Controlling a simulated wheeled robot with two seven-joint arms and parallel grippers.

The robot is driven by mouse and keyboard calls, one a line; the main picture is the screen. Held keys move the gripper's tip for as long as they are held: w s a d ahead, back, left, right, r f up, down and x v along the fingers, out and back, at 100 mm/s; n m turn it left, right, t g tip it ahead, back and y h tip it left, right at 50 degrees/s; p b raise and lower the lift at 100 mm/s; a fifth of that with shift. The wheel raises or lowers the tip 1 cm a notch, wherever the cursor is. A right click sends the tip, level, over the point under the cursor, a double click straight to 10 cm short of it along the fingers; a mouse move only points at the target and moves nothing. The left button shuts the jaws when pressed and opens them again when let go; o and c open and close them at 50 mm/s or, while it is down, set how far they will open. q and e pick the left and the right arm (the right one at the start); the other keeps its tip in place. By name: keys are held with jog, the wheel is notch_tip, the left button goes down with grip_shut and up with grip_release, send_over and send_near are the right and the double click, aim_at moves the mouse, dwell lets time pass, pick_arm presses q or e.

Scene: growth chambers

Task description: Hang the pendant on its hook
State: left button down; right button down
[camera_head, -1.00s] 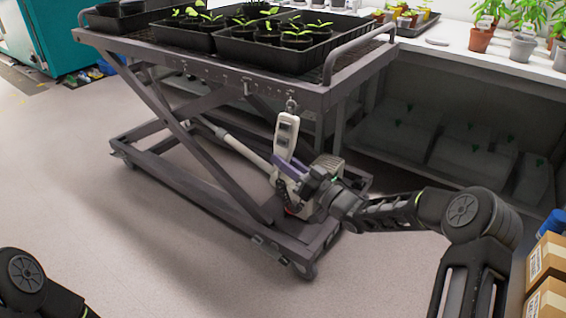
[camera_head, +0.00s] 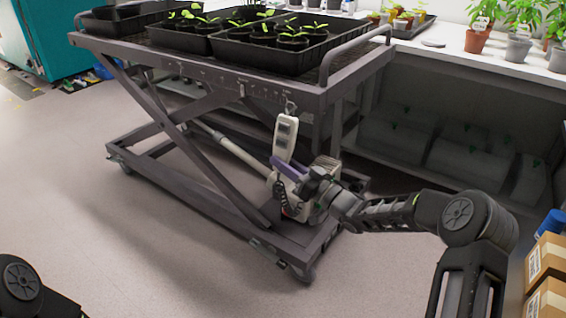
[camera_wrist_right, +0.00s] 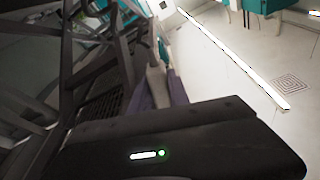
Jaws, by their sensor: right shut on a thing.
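The pendant (camera_head: 285,137) is a pale, long handset with dark buttons, nearly upright and slightly tilted, at the front right corner of the lift cart (camera_head: 200,72). A small metal ring or hook (camera_head: 290,108) shows at its top, just under the cart's top rail; I cannot tell whether it bears the pendant. My right gripper (camera_head: 288,168) has its purple fingers shut at the pendant's lower end. In the right wrist view the pendant (camera_wrist_right: 156,84) shows between the purple fingers. A dark coiled cord (camera_head: 282,195) hangs below. My left gripper is out of view.
Black trays of seedlings (camera_head: 262,57) stand on the cart top. A pale motor housing (camera_head: 325,168) sits on the cart base close behind my right gripper. A white bench (camera_head: 480,58) with potted plants is at the right, with boxes (camera_head: 545,262) below.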

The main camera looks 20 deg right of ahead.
jog(key=shift+f+b, duration=0.55)
jog(key=shift+f, duration=0.15)
jog(key=c, duration=0.9)
grip_release()
jog(key=shift+f, duration=0.1)
jog(key=v, duration=1)
dwell(0.5)
dwell(0.3)
